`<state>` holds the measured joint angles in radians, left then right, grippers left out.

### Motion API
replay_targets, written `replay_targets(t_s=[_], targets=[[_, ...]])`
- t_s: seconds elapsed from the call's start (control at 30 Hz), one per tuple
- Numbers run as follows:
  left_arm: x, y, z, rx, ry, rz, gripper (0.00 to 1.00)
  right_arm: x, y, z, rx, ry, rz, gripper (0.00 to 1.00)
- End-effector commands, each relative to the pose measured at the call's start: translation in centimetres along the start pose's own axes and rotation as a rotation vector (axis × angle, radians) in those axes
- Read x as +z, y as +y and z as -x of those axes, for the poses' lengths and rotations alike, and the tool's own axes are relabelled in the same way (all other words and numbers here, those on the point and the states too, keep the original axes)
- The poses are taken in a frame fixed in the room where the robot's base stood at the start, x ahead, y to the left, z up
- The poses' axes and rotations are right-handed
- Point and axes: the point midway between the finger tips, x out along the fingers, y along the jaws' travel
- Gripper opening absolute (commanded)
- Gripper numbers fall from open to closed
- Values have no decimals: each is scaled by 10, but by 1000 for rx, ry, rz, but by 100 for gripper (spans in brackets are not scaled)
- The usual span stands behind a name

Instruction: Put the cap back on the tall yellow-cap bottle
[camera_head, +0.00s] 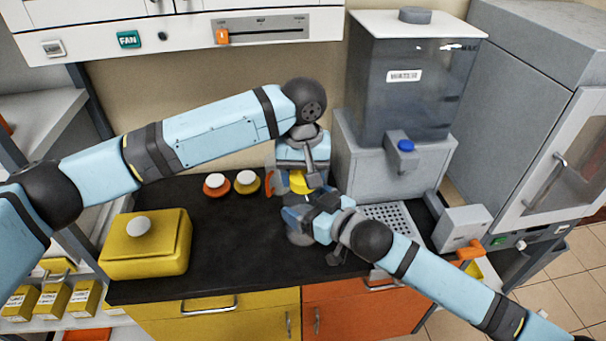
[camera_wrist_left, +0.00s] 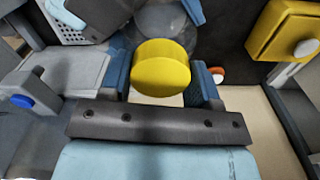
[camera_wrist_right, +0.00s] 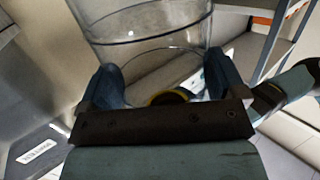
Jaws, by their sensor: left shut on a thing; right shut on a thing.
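The yellow cap (camera_head: 301,182) is between the fingers of my left gripper (camera_head: 303,187), over the bench. It fills the gap between the blue fingers in the left wrist view (camera_wrist_left: 162,70). The clear bottle (camera_wrist_right: 145,25) is between the fingers of my right gripper (camera_wrist_right: 165,85); its lower part (camera_head: 299,238) shows below that gripper in the head view. In the left wrist view the bottle (camera_wrist_left: 150,22) is right beyond the cap. I cannot tell whether cap and bottle touch; my grippers hide the bottle's mouth.
A red-orange lid (camera_head: 216,186) and a yellow one (camera_head: 247,182), both with white tops, lie at the back of the black bench (camera_head: 235,240). A yellow box (camera_head: 147,255) stands at left. A grey dispenser (camera_head: 395,145) and drip grid (camera_head: 388,213) stand close on the right.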

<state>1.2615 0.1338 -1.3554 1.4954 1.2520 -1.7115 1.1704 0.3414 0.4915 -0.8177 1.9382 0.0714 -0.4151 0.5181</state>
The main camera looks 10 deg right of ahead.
Motion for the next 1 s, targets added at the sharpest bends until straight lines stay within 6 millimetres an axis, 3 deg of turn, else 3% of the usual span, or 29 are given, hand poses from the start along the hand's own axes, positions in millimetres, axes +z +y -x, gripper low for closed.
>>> replay_targets(t_s=[1.0], targets=[[-2,-1,-1,-3,-1,-2224,28,-2,0,0,-1,4,1,23]])
